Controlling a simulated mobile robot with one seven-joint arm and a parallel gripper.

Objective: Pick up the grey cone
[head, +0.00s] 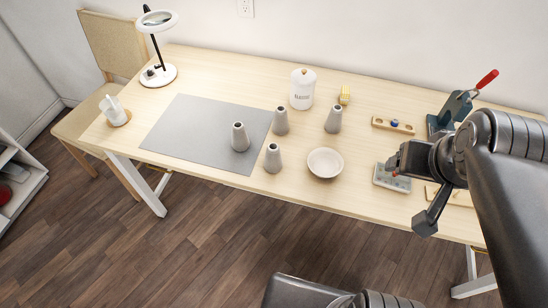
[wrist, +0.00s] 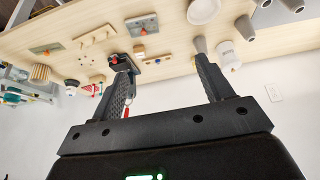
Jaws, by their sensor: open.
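Several grey cones stand upright on the table. One stands on the grey mat (head: 240,137), one at the mat's right edge (head: 281,121), one near the front edge (head: 273,158), and one behind the bowl (head: 333,119). All look alike, so I cannot tell which one is meant. My gripper (head: 408,194) is open and empty at the right, near the table's front edge, well right of the cones. In the wrist view my gripper (wrist: 163,62) has spread fingers, and a cone (wrist: 200,44) shows just beyond the right fingertip.
A pale bowl (head: 325,163) stands beside the cones, a white lidded canister (head: 302,90) behind. A wooden block with a blue knob (head: 393,125), a grey tray (head: 391,178) and a red-handled press (head: 455,105) are on the right. A lamp (head: 158,75) and cup (head: 113,110) stand left.

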